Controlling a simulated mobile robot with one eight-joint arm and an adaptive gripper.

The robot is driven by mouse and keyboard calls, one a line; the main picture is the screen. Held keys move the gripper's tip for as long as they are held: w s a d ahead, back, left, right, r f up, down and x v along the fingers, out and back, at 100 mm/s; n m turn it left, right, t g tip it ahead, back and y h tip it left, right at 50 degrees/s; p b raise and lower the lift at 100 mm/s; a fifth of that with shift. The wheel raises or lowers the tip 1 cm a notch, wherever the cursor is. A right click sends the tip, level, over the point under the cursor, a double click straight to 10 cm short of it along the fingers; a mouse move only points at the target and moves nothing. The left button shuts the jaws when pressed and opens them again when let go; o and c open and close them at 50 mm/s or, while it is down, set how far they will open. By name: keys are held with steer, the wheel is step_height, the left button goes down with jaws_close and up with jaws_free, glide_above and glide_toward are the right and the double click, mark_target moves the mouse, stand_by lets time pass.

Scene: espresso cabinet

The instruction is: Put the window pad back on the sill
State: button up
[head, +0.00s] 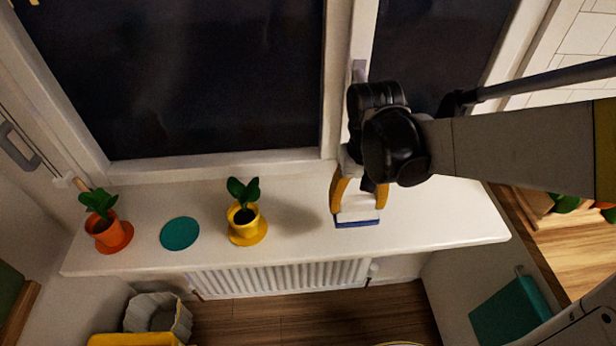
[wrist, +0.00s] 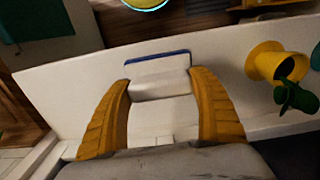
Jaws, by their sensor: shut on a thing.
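The window pad (head: 357,217) is a white block with a blue edge. It sits between the two yellow fingers of my gripper (head: 359,203), over the right half of the white window sill (head: 440,222). In the wrist view the pad (wrist: 158,80) lies between the fingers, its blue edge pointing away from my gripper (wrist: 162,88). My gripper is shut on it. I cannot tell whether the pad touches the sill or hangs just above it.
A yellow pot with a plant (head: 244,218) stands left of my gripper. Farther left are a flat teal disc (head: 180,234) and an orange pot with a plant (head: 103,232). The window frame (head: 220,164) rises behind; a radiator (head: 280,277) is below. The sill's right end is clear.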

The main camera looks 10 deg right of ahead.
steer(key=w+a+f+b, duration=0.1)
steer(key=a+f, duration=0.1)
steer(key=a, duration=0.1)
steer(key=w+a+f+b, duration=0.1)
steer(key=w+a+f, duration=0.1)
steer(key=a, duration=0.2)
steer(key=w+a+f+b, duration=0.1)
steer(key=w+a+f, duration=0.1)
steer(key=a+f, duration=0.1)
steer(key=shift+w+a, duration=0.1)
steer(key=shift+a, duration=0.3)
step_height(320, 180, down, 4)
steer(key=shift+b, duration=1.15)
steer(key=shift+c, duration=0.4)
steer(key=o, duration=1.1)
steer(key=shift+o, duration=0.2)
